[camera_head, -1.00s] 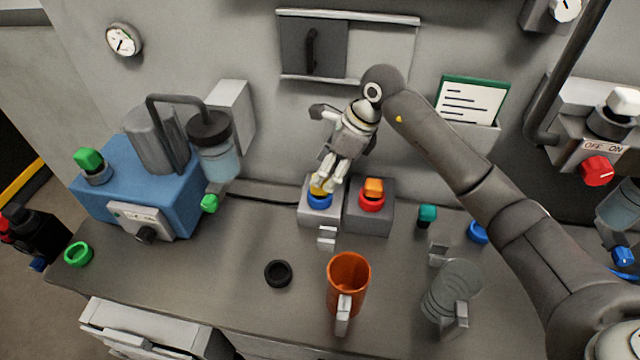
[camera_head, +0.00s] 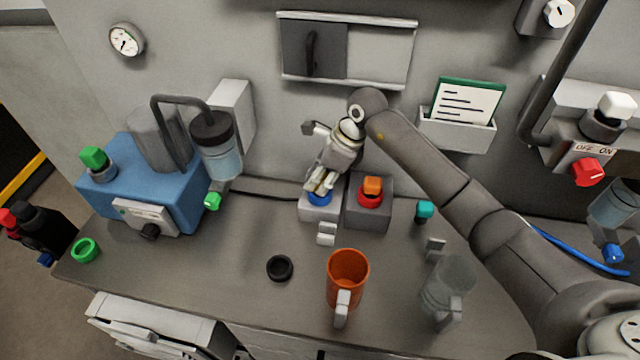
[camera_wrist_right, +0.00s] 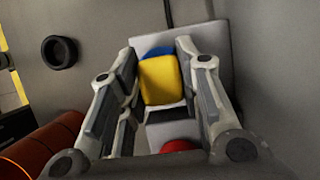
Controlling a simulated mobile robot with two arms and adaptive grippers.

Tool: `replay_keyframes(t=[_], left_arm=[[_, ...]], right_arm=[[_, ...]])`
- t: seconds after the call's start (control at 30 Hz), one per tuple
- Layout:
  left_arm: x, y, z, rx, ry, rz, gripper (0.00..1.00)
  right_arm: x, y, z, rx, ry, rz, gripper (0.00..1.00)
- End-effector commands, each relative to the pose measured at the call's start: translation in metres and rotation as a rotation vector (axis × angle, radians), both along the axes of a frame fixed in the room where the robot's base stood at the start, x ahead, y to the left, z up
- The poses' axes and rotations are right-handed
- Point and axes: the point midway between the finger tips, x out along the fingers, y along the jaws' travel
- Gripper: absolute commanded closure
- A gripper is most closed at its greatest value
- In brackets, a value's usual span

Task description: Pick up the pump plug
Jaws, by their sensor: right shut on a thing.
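My right gripper (camera_head: 318,183) reaches down from the upper right to the left grey socket box (camera_head: 308,212), which has a blue ring (camera_head: 319,200). Its fingers are shut on a yellow plug, which they mostly hide in the head view. In the right wrist view the yellow plug (camera_wrist_right: 160,80) sits between the two fingers, with part of the blue ring (camera_wrist_right: 149,48) beside it. I cannot tell how deep the plug sits in the ring. My left gripper is not in view.
An orange plug (camera_head: 373,185) in a red ring stands close on the right. An orange mug (camera_head: 347,275), a black ring (camera_head: 280,268) and a clear jar (camera_head: 443,285) stand in front. The blue pump unit (camera_head: 178,205) is at left.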

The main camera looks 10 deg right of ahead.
Motion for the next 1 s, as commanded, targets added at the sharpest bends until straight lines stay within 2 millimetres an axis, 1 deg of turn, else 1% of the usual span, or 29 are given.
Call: replay_keyframes(t=[0.37,0.57,0.7,0.87,1.0], left_arm=[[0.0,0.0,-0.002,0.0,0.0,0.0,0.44],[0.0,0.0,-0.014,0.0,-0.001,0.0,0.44],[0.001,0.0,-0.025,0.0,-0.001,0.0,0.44],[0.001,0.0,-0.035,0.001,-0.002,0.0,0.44],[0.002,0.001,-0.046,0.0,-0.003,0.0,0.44]], right_arm=[[0.001,0.0,0.002,0.0,-0.002,0.0,0.97],[0.001,0.0,0.014,-0.001,-0.005,0.001,0.97],[0.0,0.001,0.033,0.0,-0.008,0.002,0.97],[-0.021,0.015,0.06,0.001,-0.009,0.005,0.97],[-0.042,0.027,0.089,0.0,-0.009,0.005,0.97]])
